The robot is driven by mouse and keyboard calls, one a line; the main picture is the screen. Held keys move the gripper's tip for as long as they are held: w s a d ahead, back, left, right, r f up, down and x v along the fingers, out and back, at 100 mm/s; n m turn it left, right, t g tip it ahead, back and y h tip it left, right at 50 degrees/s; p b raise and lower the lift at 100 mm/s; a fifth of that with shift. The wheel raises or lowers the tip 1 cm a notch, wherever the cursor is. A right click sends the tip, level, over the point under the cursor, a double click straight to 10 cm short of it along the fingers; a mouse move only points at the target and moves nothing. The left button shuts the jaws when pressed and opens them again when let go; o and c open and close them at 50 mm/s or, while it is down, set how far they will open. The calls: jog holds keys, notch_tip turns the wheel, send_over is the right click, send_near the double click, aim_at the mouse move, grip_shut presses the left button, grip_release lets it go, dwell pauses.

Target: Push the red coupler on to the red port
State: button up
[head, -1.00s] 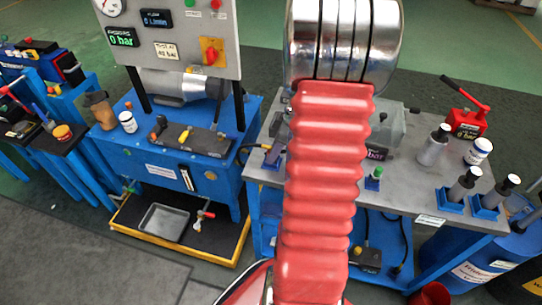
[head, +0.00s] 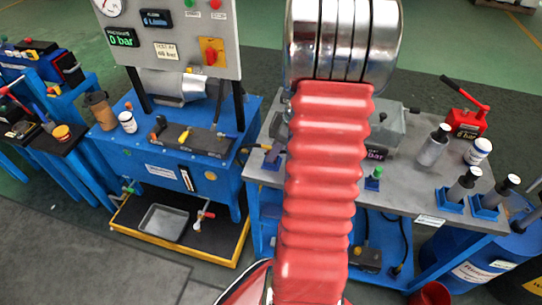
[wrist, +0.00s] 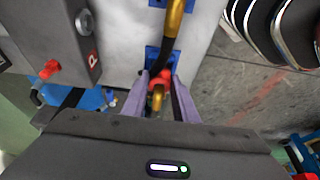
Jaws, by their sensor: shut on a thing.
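The red coupler (wrist: 163,77) is between the two purple-grey fingers of my gripper (wrist: 160,88) in the wrist view. My gripper is shut on it. A dark hose with a yellow-brown section (wrist: 174,22) runs up from there, and a yellow-brown piece shows below the coupler. A red fitting (wrist: 49,69) sticks out at the left side of a grey block (wrist: 62,30); I cannot tell whether it is the red port. In the head view my red-sleeved arm hides the coupler and most of the gripper.
The grey bench (head: 405,198) holds a red hand-levered unit (head: 467,121), bottles and a white jar (head: 478,151) on the right. A blue test stand (head: 190,140) is to the left. Dark, bright-edged curved shapes (wrist: 265,30) show at the wrist view's upper right.

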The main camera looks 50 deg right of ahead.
jog(key=shift+r, duration=0.2)
jog(key=shift+w+r, duration=0.1)
jog(key=shift+r, duration=2.2)
jog(key=w+d+r, duration=0.4)
jog(key=d+r, duration=0.1)
jog(key=d, duration=0.3)
jog(key=w+d+r, duration=0.3)
jog(key=d+r, duration=0.1)
jog(key=d, duration=0.3)
jog(key=shift+f, duration=2.8)
jog(key=shift+f, duration=1.35)
jog(key=o, duration=1.2)
